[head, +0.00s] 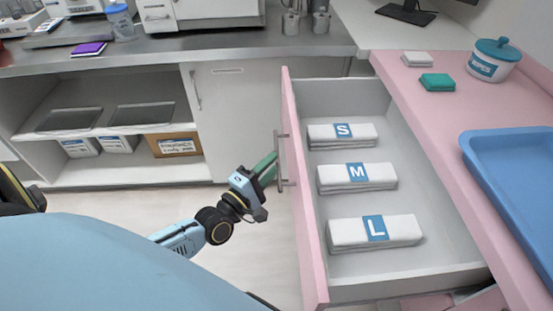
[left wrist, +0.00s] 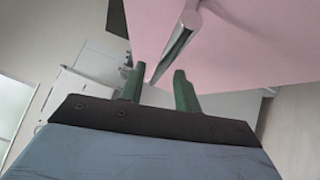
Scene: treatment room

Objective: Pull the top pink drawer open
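The top pink drawer (head: 304,215) is pulled far out of the pink cabinet, and its inside shows from above. A metal bar handle (head: 281,160) is on its pink front. My left gripper (head: 268,166) is at this handle, its green fingers pointing towards the drawer front. In the left wrist view the two fingers (left wrist: 160,84) stand apart, with a gap between them. The handle bar (left wrist: 178,42) runs down towards this gap, nearer the left finger; I see no grip on it. My right gripper is not in view.
Folded white packs marked S (head: 343,143), M (head: 384,184) and L (head: 345,235) lie in the drawer. A blue tray (head: 477,145) and a lidded jar (head: 484,68) stand on the pink top (head: 446,118). A grey counter (head: 170,45) with shelves runs along the back; floor shows left of the drawer.

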